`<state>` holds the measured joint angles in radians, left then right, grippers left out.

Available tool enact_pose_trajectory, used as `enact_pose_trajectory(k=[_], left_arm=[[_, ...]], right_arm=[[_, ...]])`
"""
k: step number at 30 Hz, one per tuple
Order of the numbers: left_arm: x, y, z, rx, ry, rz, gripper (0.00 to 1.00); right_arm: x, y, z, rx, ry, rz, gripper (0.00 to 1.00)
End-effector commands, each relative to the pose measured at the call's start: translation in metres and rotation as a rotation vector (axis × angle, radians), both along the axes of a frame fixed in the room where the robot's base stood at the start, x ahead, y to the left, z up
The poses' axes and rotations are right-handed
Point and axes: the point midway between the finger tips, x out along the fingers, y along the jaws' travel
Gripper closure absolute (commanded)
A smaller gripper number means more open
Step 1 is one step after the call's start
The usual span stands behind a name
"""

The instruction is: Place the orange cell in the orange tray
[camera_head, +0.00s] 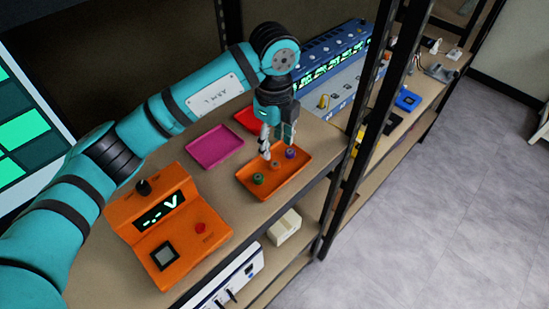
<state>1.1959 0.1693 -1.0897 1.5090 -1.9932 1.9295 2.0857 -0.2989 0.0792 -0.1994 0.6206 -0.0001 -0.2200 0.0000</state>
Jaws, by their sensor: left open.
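The orange tray (298,171) lies on the wooden shelf, below my left gripper. Several small round cells show in it. A green-topped cell (258,179) is towards the left, a small orange cell (275,165) is in the middle, and a blue-purple cell (291,154) is towards the right. My left gripper (277,149) points down over the tray with its fingers apart and holds nothing that I can see. Its fingertips are just above or behind the orange cell; I cannot tell whether they touch it. My right gripper is out of view.
A magenta tray (215,147) and a red tray (249,120), partly hidden by my gripper, lie behind. An orange meter (155,226) stands at the left. A dark shelf post (347,138) rises at the right, before a blue device (335,62). A white box (285,228) sits on the lower shelf.

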Motion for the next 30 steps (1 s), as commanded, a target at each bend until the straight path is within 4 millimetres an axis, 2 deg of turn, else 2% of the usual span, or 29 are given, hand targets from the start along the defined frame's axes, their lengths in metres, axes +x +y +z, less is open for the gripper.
enact_pose_trajectory(k=[1,3,6,10,15,30], left_arm=[[0.001,0.000,0.008,-0.001,-0.006,-0.001,0.53],[0.001,0.000,0.023,-0.001,-0.004,-0.001,0.53],[0.000,0.000,0.040,0.001,-0.004,0.000,0.53],[0.000,0.000,0.054,0.001,-0.001,-0.001,0.53],[0.000,0.000,0.060,0.001,0.002,0.000,0.53],[0.000,0.000,0.059,0.001,0.001,-0.001,0.53]], right_arm=[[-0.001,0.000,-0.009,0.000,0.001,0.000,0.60],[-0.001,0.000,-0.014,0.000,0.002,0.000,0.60],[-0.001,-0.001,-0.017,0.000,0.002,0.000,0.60],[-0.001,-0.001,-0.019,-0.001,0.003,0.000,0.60],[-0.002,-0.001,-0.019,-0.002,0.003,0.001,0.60],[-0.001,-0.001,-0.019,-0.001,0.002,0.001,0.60]])
